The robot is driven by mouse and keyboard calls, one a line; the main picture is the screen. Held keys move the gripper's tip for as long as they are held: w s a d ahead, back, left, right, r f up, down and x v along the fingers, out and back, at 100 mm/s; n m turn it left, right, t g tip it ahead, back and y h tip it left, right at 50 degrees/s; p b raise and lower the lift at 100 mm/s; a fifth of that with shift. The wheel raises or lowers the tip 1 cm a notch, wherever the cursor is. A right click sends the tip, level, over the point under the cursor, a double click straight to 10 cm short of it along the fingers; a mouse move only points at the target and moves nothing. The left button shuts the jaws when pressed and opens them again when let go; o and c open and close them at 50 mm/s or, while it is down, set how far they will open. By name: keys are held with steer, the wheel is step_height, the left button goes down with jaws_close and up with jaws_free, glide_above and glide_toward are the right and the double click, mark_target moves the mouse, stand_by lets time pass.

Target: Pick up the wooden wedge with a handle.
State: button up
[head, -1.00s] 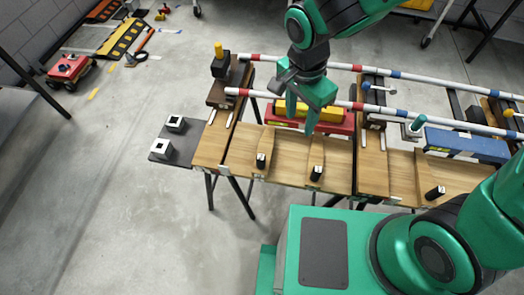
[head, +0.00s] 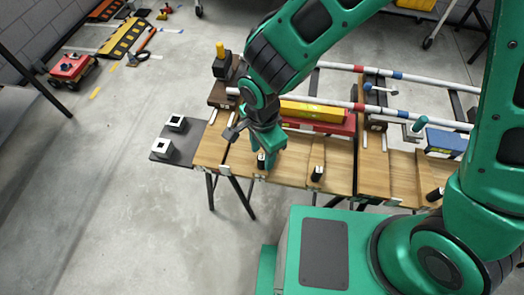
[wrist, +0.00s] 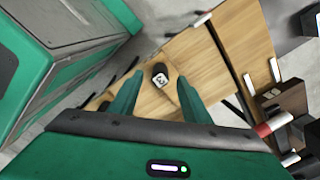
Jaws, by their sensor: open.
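Wooden wedges with short black handles lie along the front of the wooden trestle table. One wedge handle (head: 261,160) is at the left, partly hidden by my gripper (head: 267,162); a second handle (head: 317,173) stands to its right and a third handle (head: 435,194) is farther right. My gripper is open, pointing down over the left wedge. In the wrist view its two green fingers (wrist: 159,84) lie on either side of the black handle (wrist: 159,75), which has a white marked top. The handle shows between the fingertips; I cannot tell the remaining height gap.
A yellow-and-red block (head: 315,112) and red-and-white poles (head: 340,105) lie behind the wedges. A dark side shelf (head: 160,158) with two white-topped blocks is at the left. A blue block (head: 444,143) is at the right.

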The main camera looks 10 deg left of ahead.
mark_target(262, 156)
steer(key=shift+f, duration=1.85)
jaws_close()
steer(key=shift+a, duration=0.1)
steer(key=shift+r, duration=0.15)
